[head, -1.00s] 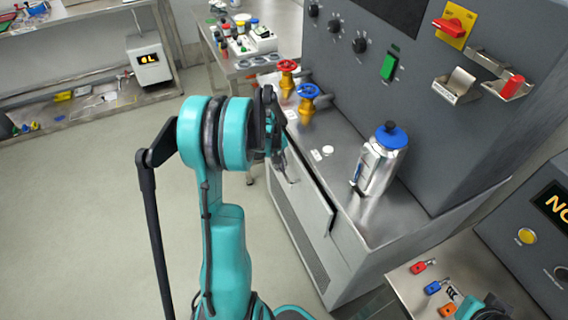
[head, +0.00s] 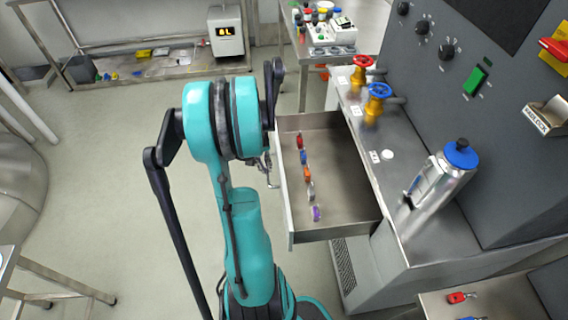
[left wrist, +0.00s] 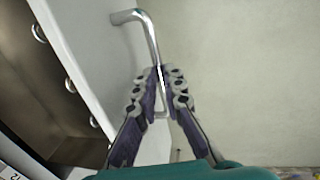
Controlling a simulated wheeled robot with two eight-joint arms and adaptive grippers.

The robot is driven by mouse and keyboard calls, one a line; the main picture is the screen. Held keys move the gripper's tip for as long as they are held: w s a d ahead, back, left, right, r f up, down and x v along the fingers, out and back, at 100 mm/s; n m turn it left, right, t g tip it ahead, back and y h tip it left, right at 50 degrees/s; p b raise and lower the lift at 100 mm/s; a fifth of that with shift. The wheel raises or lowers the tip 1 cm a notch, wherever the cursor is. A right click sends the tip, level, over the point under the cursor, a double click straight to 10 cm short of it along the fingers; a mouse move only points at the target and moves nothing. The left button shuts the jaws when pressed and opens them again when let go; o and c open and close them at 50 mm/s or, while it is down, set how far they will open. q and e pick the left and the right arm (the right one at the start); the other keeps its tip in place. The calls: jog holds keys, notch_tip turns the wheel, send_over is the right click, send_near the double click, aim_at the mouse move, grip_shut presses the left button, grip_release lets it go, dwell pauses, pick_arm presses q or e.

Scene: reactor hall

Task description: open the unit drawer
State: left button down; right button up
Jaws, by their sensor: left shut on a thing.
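The unit drawer (head: 347,209) stands pulled out from the grey unit in the head view, its inside bare to sight. Several small coloured items (head: 306,173) sit in a row along the inner side of its front panel. In the left wrist view the drawer's bar handle (left wrist: 147,28) is a bent metal rod on the white front panel (left wrist: 95,95). My left gripper (left wrist: 161,85) is shut on this handle, its fingers on both sides of the bar. In the head view the gripper is mostly hidden behind my teal arm. My right gripper is not in view.
A silver canister with a blue lid (head: 440,186) stands on the unit's top, beside a red valve (head: 362,70) and a blue valve (head: 377,97). A bench (head: 20,262) stands at the lower left. The floor left of the drawer is clear.

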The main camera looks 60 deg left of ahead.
pick_arm(q)
jog(key=shift+s+a, duration=0.4)
jog(key=shift+s, duration=0.4)
jog(key=shift+s+a, duration=0.4)
jog(key=shift+s, duration=0.35)
jog(key=c, duration=1.6)
grip_release()
notch_tip(320, 180, up, 12)
jog(key=s+a, duration=0.1)
jog(key=s, duration=0.1)
jog(key=shift+w+f, duration=0.1)
